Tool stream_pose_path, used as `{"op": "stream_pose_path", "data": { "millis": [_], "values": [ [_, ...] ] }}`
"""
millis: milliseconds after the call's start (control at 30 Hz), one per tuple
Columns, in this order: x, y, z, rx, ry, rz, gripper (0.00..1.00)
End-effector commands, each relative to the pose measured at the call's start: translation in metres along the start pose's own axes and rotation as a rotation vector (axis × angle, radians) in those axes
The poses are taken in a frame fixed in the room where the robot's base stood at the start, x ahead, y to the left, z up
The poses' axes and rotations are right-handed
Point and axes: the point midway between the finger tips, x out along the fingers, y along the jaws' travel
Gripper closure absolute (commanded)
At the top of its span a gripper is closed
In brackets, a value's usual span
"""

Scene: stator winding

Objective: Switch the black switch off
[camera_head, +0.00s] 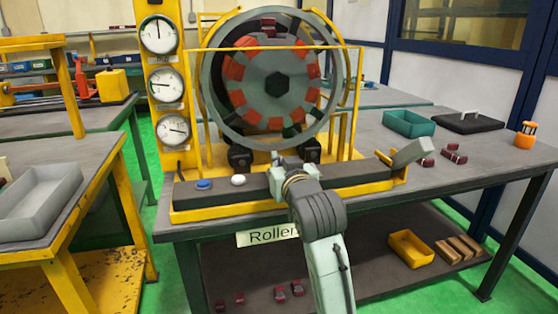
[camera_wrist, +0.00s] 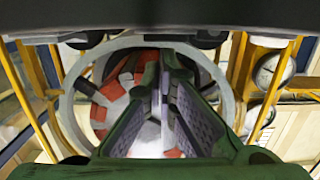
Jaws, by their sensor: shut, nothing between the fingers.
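The dark control bar (camera_head: 345,171) lies along the front of the yellow machine base. In the wrist view my green gripper fingers (camera_wrist: 165,70) are together and empty, pointing toward the machine. The switch cannot be made out in the wrist view.
A blue button (camera_head: 204,184) and a white button (camera_head: 238,180) sit on the bar's left. The large ring-shaped stator (camera_head: 235,120) stands behind, inside a yellow frame. Gauges (camera_head: 158,35) are at left. A teal tray (camera_head: 410,124) and black case (camera_head: 470,122) lie at right.

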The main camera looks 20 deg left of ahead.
Motion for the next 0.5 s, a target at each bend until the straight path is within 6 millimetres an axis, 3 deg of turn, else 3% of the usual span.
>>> {"op": "stream_pose_path", "data": {
  "millis": [367,500],
  "values": [
    [0.0034,-0.0002,-0.0025,0.001,-0.073,-0.001,1.00],
    [0.0060,0.0000,0.0059,0.000,-0.109,0.000,1.00]
  ]
}}
